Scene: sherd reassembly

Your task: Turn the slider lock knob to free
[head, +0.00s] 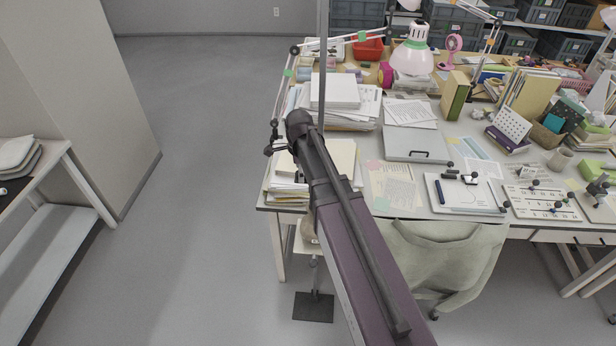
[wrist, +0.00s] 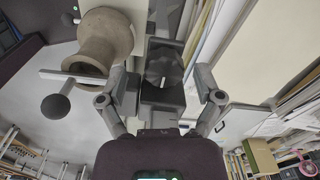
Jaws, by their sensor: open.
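A dark fluted knob (wrist: 165,66) with a short white mark on its face shows in the middle of the wrist view, on a dark block (wrist: 160,97). It looks like the slider lock knob, but no label is legible. My gripper (wrist: 162,84) is open, with one finger on each side of the knob and block. Clear gaps show at both sides, and neither finger appears to touch. In the head view my arm reaches to the desk's left end, by a thin vertical pole (head: 322,60). The gripper and knob cannot be made out there.
A beige round-flanged part (wrist: 105,42) and a ball-ended bar (wrist: 55,106) are close left of the gripper in the wrist view. Paper stacks (head: 345,92) crowd the desk's left end. A draped chair (head: 440,262) stands in front. The floor (head: 200,200) left of the desk is open.

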